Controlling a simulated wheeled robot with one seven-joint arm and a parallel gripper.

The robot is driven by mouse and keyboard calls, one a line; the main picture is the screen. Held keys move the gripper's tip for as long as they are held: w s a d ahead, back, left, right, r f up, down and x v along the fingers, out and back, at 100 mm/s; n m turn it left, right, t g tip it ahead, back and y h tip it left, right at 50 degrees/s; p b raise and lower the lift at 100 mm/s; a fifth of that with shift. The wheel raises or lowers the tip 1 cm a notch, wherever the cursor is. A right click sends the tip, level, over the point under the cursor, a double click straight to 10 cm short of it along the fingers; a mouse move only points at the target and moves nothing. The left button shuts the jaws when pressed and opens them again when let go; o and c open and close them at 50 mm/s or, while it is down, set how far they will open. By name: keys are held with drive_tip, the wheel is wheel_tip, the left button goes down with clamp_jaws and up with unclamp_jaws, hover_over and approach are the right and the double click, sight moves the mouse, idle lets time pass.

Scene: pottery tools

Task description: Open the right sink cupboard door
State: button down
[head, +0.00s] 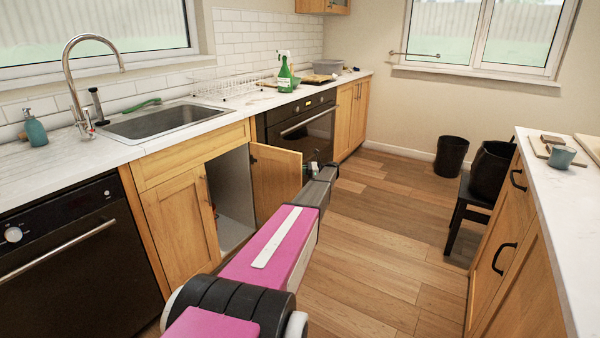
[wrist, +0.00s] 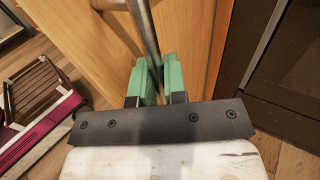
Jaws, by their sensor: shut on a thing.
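The right sink cupboard door (head: 275,180) stands open, swung out from the cabinet under the sink, with the pale cupboard interior (head: 232,190) showing beside it. The left sink cupboard door (head: 181,225) is closed. My gripper (wrist: 151,68) has its green fingers shut around the metal bar handle (wrist: 145,30) of the right door, whose wooden face (wrist: 188,45) fills the upper middle of the wrist view. In the head view my gripper is at the door's outer edge, largely hidden behind my arm.
A black oven (head: 302,128) sits right of the open door, and a dark dishwasher (head: 68,250) is left of the cupboard. A wooden island (head: 515,240) stands on the right. The wooden floor (head: 375,225) between them is clear, with a black stool (head: 466,215) farther back.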

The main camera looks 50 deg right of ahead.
drive_tip(key=shift+w, duration=0.1)
drive_tip(key=c, duration=1.2)
unclamp_jaws()
drive_tip(key=v, duration=1)
drive_tip(key=shift+s+d, duration=0.2)
drive_tip(key=shift+s, duration=0.1)
